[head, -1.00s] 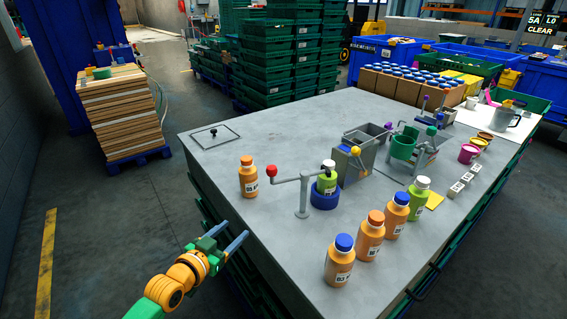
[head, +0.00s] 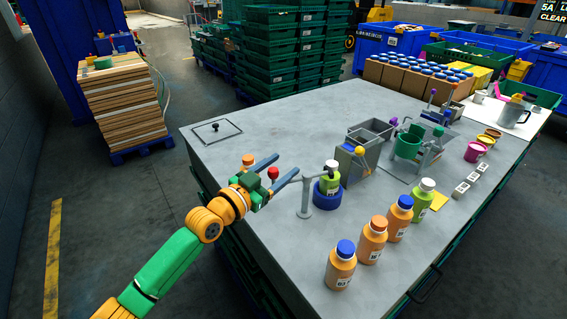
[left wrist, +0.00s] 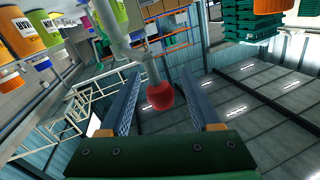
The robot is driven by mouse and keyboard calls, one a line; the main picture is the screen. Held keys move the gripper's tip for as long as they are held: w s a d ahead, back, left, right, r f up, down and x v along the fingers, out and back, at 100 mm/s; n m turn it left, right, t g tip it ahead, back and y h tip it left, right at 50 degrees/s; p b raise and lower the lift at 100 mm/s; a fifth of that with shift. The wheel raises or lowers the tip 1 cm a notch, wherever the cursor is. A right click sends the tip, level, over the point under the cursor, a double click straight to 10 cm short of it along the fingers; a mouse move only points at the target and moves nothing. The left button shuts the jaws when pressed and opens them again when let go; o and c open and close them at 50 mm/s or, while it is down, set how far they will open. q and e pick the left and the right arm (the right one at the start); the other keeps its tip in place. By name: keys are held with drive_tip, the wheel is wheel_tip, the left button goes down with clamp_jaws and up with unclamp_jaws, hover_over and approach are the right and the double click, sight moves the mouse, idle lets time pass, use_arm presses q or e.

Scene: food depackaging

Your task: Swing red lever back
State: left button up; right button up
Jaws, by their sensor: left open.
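The red lever's ball knob (head: 272,173) sits at the left end of a grey arm on a grey post (head: 305,197). My left gripper (head: 283,172) is open, with its fingers by the knob. In the left wrist view the red knob (left wrist: 160,95) shows between the two open fingers (left wrist: 165,105), and neither finger visibly touches it. My right gripper is not in view.
Orange bottles (head: 341,265) and a green bottle (head: 422,202) stand in a row at the front right. A grey box with a yellow knob (head: 359,151) is behind the holder.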

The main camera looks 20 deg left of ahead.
use_arm(q)
drive_tip(key=shift+w+d, duration=0.2)
drive_tip(key=shift+w, duration=0.4)
drive_tip(key=shift+s, duration=0.1)
clamp_jaws()
idle(0.9)
